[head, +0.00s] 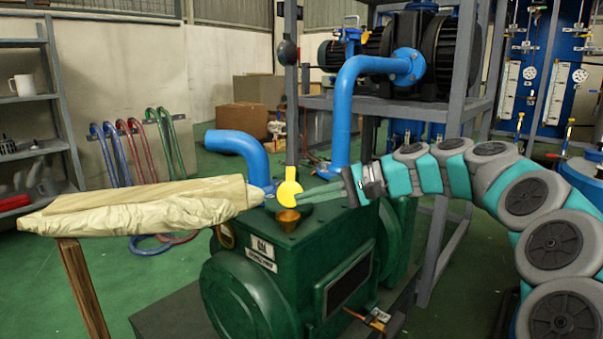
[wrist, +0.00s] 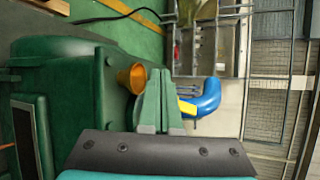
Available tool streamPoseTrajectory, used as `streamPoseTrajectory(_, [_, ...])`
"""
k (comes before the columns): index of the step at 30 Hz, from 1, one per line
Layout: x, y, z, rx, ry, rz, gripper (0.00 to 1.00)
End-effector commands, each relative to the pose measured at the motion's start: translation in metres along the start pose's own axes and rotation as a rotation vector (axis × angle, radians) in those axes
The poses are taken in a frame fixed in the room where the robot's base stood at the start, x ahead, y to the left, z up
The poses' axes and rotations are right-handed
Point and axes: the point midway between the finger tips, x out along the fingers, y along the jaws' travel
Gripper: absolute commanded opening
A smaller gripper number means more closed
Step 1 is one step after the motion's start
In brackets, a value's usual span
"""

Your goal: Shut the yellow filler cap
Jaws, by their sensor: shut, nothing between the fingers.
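The yellow filler cap (head: 289,190) stands raised on top of the green pump (head: 300,255), tilted up behind the brass-orange filler neck (head: 288,219). The neck's mouth is uncovered. My gripper (head: 302,198) reaches in from the right, its green fingers shut and empty, with their tips beside the cap and just above the neck. In the wrist view my gripper (wrist: 160,74) has the filler neck (wrist: 132,78) at its left and the yellow cap (wrist: 187,107) at its right, partly hidden by a finger. I cannot tell if a finger touches the cap.
A blue elbow pipe (head: 240,150) and a tall blue pipe (head: 345,110) rise behind the pump. A grey frame (head: 395,104) stands behind it at the right. A cream-wrapped bundle (head: 140,205) on a wooden post lies to the left.

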Motion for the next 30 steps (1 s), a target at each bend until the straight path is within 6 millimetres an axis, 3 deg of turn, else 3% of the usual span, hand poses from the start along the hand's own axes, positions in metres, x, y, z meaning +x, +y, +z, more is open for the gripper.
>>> streamPoseTrajectory(1, [-0.008, -0.006, -0.026, 0.031, 0.019, -0.055, 0.0])
streamPoseTrajectory(3, [-0.022, -0.015, -0.052, 0.061, 0.042, -0.122, 0.0])
streamPoseTrajectory(9, [-0.052, -0.023, -0.102, 0.116, 0.094, -0.238, 0.0])
streamPoseTrajectory(14, [-0.058, -0.024, -0.114, 0.128, 0.106, -0.264, 0.0])
streamPoseTrajectory(20, [-0.046, -0.028, -0.115, 0.128, 0.108, -0.266, 0.0])
streamPoseTrajectory(30, [0.01, -0.044, -0.121, 0.127, 0.106, -0.264, 0.0])
